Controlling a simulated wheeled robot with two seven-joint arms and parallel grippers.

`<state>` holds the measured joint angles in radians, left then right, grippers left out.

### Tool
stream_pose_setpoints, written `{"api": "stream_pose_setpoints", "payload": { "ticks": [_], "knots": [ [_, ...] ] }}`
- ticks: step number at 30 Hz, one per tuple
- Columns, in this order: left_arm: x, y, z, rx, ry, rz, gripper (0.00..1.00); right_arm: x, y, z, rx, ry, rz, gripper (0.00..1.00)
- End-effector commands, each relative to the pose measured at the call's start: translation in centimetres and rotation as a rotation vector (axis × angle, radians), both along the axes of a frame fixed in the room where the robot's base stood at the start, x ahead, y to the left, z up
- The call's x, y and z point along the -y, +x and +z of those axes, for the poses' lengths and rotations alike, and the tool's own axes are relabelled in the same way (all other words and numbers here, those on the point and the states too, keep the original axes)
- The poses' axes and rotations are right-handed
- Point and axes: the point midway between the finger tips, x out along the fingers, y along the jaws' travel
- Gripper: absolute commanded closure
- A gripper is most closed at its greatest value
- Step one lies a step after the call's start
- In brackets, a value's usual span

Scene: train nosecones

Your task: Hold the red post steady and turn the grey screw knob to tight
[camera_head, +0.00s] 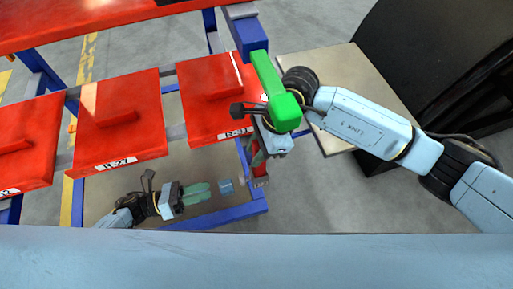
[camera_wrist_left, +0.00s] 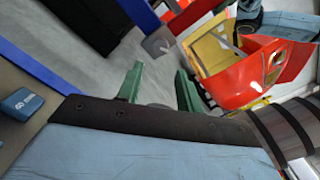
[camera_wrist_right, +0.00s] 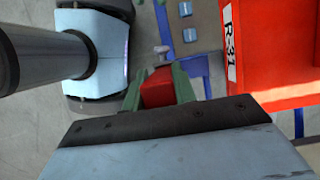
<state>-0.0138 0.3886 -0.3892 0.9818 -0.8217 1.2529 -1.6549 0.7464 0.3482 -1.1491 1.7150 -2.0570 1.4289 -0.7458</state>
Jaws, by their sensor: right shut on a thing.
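The short red post (camera_wrist_right: 157,88) stands between the green fingers of my right gripper (camera_wrist_right: 158,85), which is shut on it. In the head view the red post (camera_head: 261,169) is partly hidden by my right gripper (camera_head: 258,152). The small grey screw knob (camera_wrist_right: 162,50) sticks out from the post on the side facing my left gripper; it shows faintly in the head view (camera_head: 241,180). My left gripper (camera_head: 208,190) is to the left of the knob, fingers apart and empty. In the left wrist view the open fingers (camera_wrist_left: 158,88) point past a blue beam.
Red panels (camera_head: 118,119) on a blue frame (camera_head: 225,216) fill the left and centre. A pale tabletop (camera_head: 345,75) is at the right.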

Motion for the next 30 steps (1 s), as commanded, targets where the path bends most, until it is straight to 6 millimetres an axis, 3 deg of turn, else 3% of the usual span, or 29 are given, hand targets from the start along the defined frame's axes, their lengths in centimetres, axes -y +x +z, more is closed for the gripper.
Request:
{"api": "stream_pose_setpoints", "payload": {
  "ticks": [1,3,8,30],
  "knots": [
    [0.0,0.0,0.0,0.0,0.0,0.0,0.6,0.0,0.0,0.0,0.001,0.0,0.0,1.0],
    [0.0,0.0,0.0,-0.007,0.0,0.0,0.51,0.0,0.0,0.0,0.001,0.0,0.0,1.0],
    [-0.1,0.1,0.0,-0.103,-0.003,0.0,0.5,0.0,0.0,0.0,0.001,0.0,0.0,1.0],
    [-0.9,0.7,1.6,-1.232,-0.157,0.141,0.5,0.0,0.0,0.1,0.001,0.002,-0.001,1.0]
  ]
}}
